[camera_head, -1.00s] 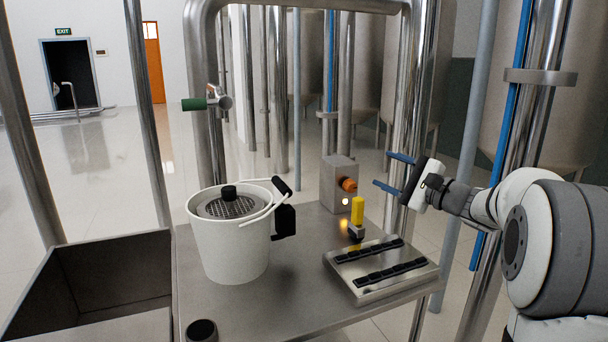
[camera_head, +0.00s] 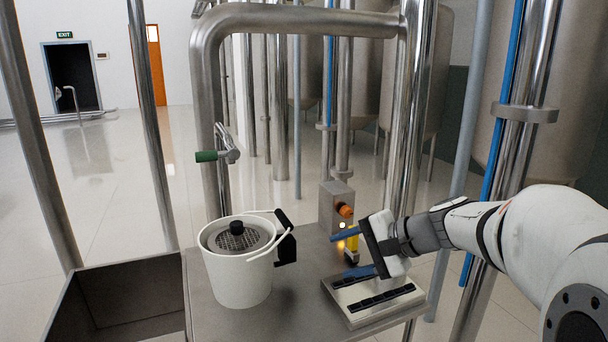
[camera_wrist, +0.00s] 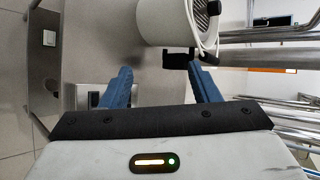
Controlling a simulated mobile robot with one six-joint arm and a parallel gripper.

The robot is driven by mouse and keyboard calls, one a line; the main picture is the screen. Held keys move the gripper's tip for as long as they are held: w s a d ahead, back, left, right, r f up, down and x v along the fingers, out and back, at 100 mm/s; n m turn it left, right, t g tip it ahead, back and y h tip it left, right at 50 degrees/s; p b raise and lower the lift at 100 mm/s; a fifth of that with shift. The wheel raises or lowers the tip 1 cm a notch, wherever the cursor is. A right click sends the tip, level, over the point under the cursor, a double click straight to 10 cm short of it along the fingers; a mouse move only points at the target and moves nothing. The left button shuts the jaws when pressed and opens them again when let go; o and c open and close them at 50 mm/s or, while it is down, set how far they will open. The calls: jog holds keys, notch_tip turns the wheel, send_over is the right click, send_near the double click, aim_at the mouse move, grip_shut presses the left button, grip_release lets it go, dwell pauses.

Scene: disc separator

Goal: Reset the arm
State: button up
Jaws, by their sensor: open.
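My gripper (camera_head: 350,253) is open, with two blue fingers apart and nothing visible between them. In the head view it hangs above the metal table, over the back of the metal plate with black strips (camera_head: 365,307) and in front of the grey control box (camera_head: 334,205). In the wrist view the blue fingers of my gripper (camera_wrist: 163,82) point toward the table, with the white bucket beyond them. My gripper partly hides the yellow piece (camera_head: 352,246) beside the box.
The white bucket (camera_head: 240,281) with a strainer top and black handle grip stands on the metal table (camera_head: 290,318). A green-handled valve (camera_head: 207,156) is on the pipe behind it. Steel pipes (camera_head: 408,120) rise behind my arm. An open dark bin (camera_head: 120,275) is left of the table.

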jog(key=s+d+r+n+g+h+p, duration=0.1)
jog(key=s+d+n+h+p, duration=0.1)
jog(key=s, duration=0.4)
jog(key=s+d+r+n+g+h+p, duration=0.1)
jog(key=s+d+r+n+h+p, duration=0.1)
jog(key=s+p, duration=0.5)
jog(key=s+d+r+n+g+h+p, duration=0.1)
jog(key=s+d+r+n+h+p, duration=0.1)
jog(key=s+n+h+p, duration=0.2)
jog(key=shift+s+d+n+h+p, duration=0.2)
jog(key=shift+s+n+h+p, duration=0.15)
jog(key=shift+s+h, duration=0.65)
